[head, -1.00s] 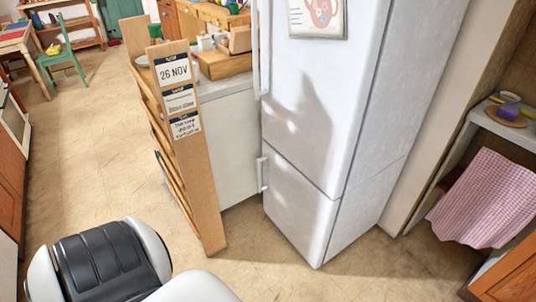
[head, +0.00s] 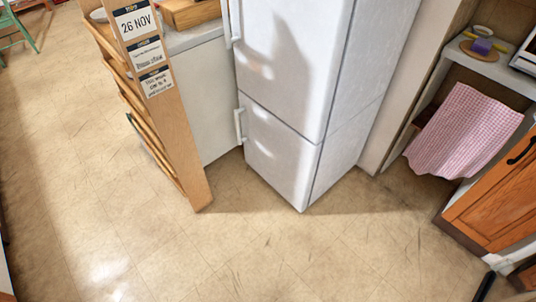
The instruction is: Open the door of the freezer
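The white fridge-freezer (head: 291,70) stands ahead in the head view. Its lower door, the freezer door (head: 277,155), is shut flush with the body. A white vertical handle (head: 240,126) is on the left edge of the freezer door. The upper door has its own handle (head: 232,20) on the same side, and its top is cut off by the frame.
A wooden rack (head: 168,120) with a calendar board stands left of the freezer, close to its handle side. A counter (head: 205,90) lies behind it. Right are a shelf with a pink checked cloth (head: 463,130) and a wooden cabinet (head: 497,205). The floor (head: 250,255) in front is clear.

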